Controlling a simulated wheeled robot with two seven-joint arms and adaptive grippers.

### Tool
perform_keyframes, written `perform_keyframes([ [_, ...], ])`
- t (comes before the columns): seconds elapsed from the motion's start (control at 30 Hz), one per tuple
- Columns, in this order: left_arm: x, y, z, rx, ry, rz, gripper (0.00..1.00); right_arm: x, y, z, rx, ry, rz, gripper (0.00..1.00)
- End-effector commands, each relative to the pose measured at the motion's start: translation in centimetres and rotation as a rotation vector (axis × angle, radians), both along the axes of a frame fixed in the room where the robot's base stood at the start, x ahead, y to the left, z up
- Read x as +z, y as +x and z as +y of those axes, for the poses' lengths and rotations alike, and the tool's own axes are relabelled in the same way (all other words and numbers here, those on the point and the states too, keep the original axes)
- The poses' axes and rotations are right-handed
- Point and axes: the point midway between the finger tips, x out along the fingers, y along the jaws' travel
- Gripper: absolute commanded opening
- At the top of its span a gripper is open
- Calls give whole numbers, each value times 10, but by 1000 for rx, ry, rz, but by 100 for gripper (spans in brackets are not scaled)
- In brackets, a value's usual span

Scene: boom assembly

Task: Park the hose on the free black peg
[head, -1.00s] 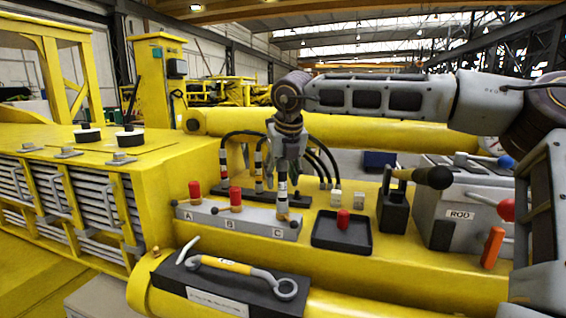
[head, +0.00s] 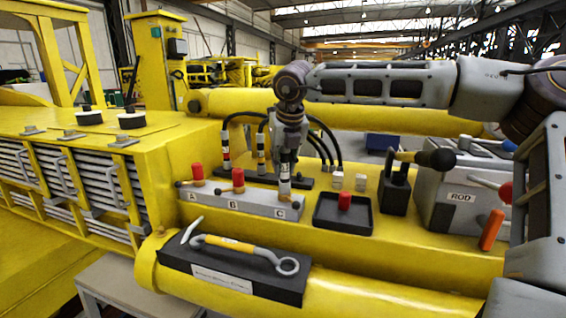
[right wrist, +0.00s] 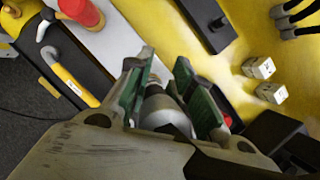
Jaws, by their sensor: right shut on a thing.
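My right gripper (head: 287,150) is shut on the hose coupling (head: 285,172), a grey and white upright piece with a label band. The coupling stands at the port marked C of the grey valve block (head: 248,203). Whether it is seated there or just above cannot be told. In the right wrist view the fingers (right wrist: 172,90) close around a grey, rounded coupling part (right wrist: 163,108). Behind the block lies a black rail (head: 298,182), where other black hoses (head: 325,145) end; its free peg is hard to make out behind my gripper. My left gripper is not in view.
Ports A and B carry red caps (head: 197,172). A black tray (head: 328,218) holding a red cap (head: 344,201) is right of the block. A black lever stand (head: 394,190) and a grey ROD box (head: 455,205) stand further right. A yellow-handled tool (head: 230,244) lies in front.

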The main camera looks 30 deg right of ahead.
Motion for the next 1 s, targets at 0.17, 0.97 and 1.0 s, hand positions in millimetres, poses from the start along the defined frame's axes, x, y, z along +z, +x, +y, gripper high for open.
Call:
perform_keyframes([
  [0.17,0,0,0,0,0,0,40,0,0,0,0,0,-1,9],
  [0.97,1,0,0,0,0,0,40,4,0,0,0,-1,-3,0],
  [1.0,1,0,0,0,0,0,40,4,0,0,0,-1,-3,0],
])
